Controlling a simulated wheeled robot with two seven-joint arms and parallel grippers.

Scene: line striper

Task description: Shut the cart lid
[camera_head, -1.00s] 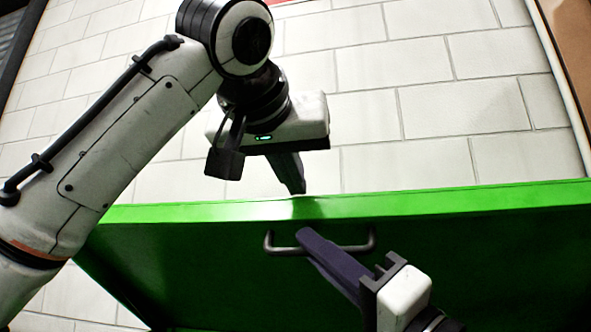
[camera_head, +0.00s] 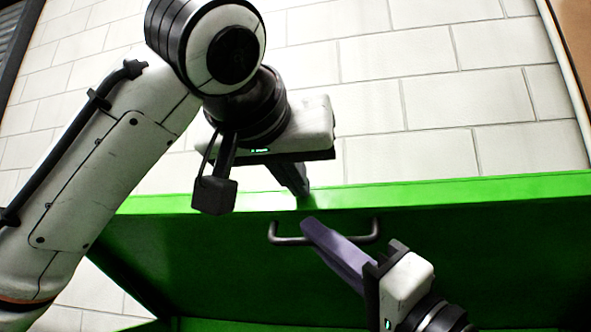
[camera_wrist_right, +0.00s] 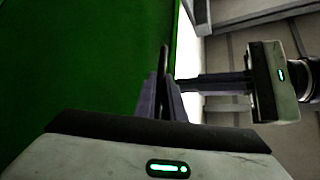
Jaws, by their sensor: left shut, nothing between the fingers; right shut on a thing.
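The green cart lid (camera_head: 220,262) stands raised and tilted in the head view, its bright top edge running across the picture. A grey bar handle (camera_head: 374,232) is on its near face. My right gripper (camera_head: 310,226) is shut on the handle from the lower right; its fingers hide part of the bar. My left gripper (camera_head: 304,192) is shut and empty, its fingertips at the lid's top edge; I cannot tell whether they touch it. In the right wrist view, the lid (camera_wrist_right: 80,70) fills the left side, and my left gripper (camera_wrist_right: 182,82) reaches in from the right.
A pale block wall (camera_head: 430,90) stands behind the lid. A brown panel (camera_head: 575,40) is at the top right corner. A strip of green (camera_head: 150,326) shows below the lid at the bottom left. The rest of the cart is out of view.

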